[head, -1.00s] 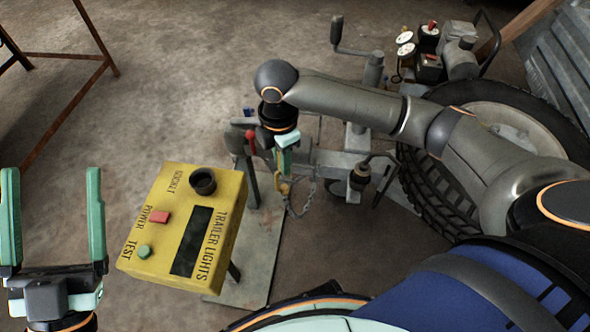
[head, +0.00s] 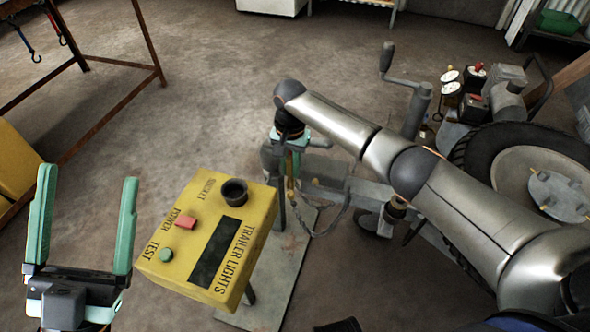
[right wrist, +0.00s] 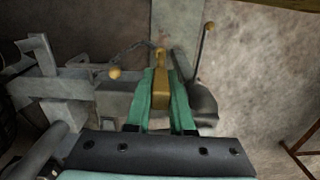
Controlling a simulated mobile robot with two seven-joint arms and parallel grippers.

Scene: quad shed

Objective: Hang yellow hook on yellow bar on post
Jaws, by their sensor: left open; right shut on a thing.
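My right gripper (head: 290,155) is above the trailer's grey front metalwork in the head view. In the right wrist view its green fingers (right wrist: 162,108) are shut on the yellow hook (right wrist: 160,88). The hook also shows below the fingers in the head view (head: 291,190), with a dark chain (head: 325,222) sagging from it to the right. In the wrist view a thin post with a yellowish tip (right wrist: 209,27) stands apart, right of the hook; I cannot tell whether it is the yellow bar's post. My left gripper (head: 88,178) is open and empty at the left.
A yellow trailer-lights box (head: 207,240) stands between my grippers. A grey jack with a crank (head: 417,105) and a trailer wheel (head: 500,150) are on the right. A rusty metal frame (head: 110,120) stands at the left. The floor behind the box is open.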

